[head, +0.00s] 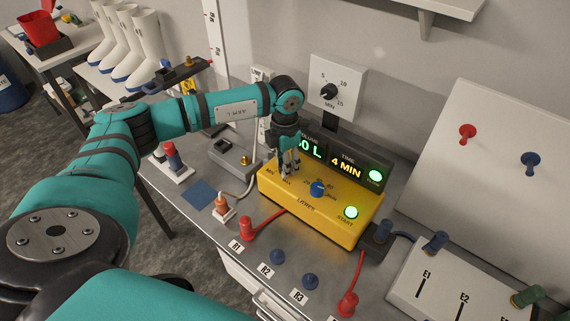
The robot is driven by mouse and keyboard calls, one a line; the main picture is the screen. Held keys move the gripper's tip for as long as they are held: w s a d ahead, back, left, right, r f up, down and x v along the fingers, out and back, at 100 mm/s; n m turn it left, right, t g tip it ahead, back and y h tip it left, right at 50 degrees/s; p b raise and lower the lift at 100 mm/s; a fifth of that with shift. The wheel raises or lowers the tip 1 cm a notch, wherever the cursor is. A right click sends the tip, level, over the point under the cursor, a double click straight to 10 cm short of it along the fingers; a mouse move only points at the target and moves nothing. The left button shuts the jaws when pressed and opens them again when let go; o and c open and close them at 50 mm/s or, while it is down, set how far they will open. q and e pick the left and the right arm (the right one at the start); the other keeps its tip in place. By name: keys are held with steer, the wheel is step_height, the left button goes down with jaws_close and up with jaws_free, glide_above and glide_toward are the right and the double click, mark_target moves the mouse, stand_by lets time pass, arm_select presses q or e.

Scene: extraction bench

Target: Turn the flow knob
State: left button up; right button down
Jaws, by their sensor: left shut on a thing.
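A yellow control box (318,215) stands on the bench, with a blue knob (317,188) on its top beside number marks and a lit green START button (351,212). My left gripper (289,168) reaches down to the box's top left, by the small MIN and MAX marks. It is shut on what appears to be the flow knob there, which its fingers almost wholly hide. The blue knob is just right of the fingers, apart from them. My right gripper is not in view.
A lit display (344,164) reading 4 MIN stands behind the box. A wall timer dial (329,91) is above. Red and blue plugs, with a red plug (247,229) and cables, lie in front. A grey switch box (235,157) stands left.

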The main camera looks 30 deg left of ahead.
arm_select(q)
steer(key=shift+w, duration=0.1)
stand_by(0.3)
steer(key=o, duration=1.1)
steer(key=shift+o, duration=0.2)
step_height(320, 180, up, 12)
